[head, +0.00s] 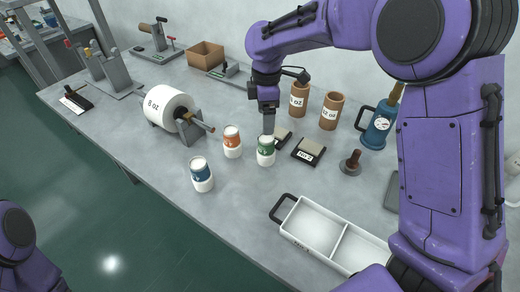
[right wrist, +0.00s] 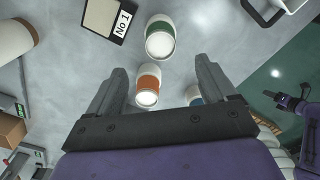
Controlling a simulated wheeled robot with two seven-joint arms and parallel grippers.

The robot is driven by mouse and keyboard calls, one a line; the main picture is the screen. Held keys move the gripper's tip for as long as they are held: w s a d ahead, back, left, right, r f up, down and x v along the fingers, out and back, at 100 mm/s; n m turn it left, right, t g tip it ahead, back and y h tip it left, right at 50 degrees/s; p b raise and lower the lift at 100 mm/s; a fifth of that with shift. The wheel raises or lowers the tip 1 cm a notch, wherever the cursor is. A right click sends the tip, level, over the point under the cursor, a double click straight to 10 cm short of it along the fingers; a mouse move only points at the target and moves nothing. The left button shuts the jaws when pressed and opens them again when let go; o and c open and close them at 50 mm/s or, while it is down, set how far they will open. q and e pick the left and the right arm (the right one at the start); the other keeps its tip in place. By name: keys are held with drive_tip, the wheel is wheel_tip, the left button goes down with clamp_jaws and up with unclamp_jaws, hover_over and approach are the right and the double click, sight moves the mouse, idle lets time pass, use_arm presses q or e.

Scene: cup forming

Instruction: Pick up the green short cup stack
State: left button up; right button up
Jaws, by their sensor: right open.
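The green short cup stack (head: 266,151) is white with a green band and stands upright on the grey table. It also shows in the right wrist view (right wrist: 160,38), beyond my fingertips. My right gripper (head: 268,128) points down just above and behind it in the head view. In the right wrist view the right gripper (right wrist: 160,72) is open, with nothing held between its fingers. The orange cup stack (right wrist: 148,88) appears between the fingers there. My left gripper (right wrist: 284,98) seems to show small at the right edge of that view; its jaws are unclear.
The orange-banded stack (head: 232,142) stands close left of the green one, and a blue-banded stack (head: 201,175) stands nearer. A white two-part tray (head: 297,216) is in front.

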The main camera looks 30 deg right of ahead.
sight(267, 137)
wheel_tip(267, 137, down, 5)
wheel_tip(267, 137, down, 6)
drive_tip(key=shift+s+d+r+p, duration=0.1)
drive_tip(key=shift+d+p, duration=0.05)
drive_tip(key=shift+p, duration=0.7)
drive_tip(key=c, duration=1.1)
